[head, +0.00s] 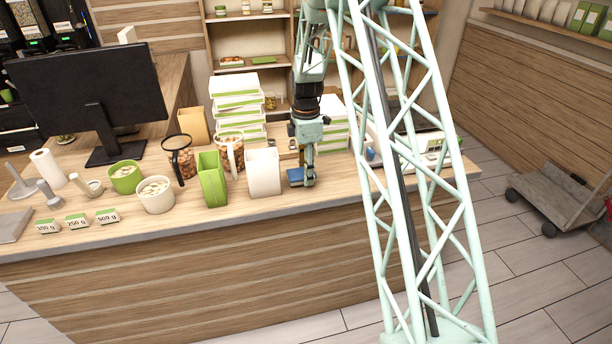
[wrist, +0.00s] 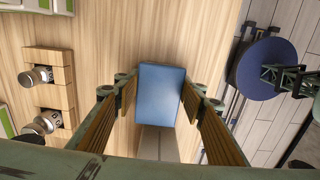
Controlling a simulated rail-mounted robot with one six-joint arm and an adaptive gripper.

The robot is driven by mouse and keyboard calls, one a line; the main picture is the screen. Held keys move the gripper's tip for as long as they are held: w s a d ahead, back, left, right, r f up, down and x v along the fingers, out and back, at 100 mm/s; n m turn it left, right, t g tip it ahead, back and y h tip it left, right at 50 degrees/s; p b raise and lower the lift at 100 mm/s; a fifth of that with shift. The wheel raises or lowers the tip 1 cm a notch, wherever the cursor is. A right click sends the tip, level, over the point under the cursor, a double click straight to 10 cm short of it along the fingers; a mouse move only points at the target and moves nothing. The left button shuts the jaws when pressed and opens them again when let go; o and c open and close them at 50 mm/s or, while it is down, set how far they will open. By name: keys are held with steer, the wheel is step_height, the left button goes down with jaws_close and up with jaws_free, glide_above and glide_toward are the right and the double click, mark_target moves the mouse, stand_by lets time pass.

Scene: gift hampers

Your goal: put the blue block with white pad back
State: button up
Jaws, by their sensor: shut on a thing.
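The blue block (head: 295,177) is at the front part of the counter, beside the white upright bag. In the wrist view the blue block (wrist: 160,94) sits between the two fingers, its blue face toward the camera. My gripper (wrist: 157,98) is shut on it, one finger against each side. In the head view my gripper (head: 303,181) points down, low over the counter. I cannot tell whether the block touches the countertop. A pale grey surface adjoins the block's lower edge in the wrist view; I cannot tell whether it is the white pad.
The white bag (head: 263,172) stands just left of my gripper, with a green container (head: 212,178) beyond it. Stacked white-and-green boxes (head: 237,103) stand behind. A wooden holder with metal knobs (wrist: 62,82) is left in the wrist view. The counter's front edge is close.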

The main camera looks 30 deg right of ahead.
steer(key=shift+f, duration=0.6)
steer(key=shift+f, duration=0.2)
steer(key=o, duration=1.1)
steer(key=shift+c, duration=0.2)
steer(key=shift+r, duration=0.2)
step_height(320, 180, up, 12)
stand_by(0.3)
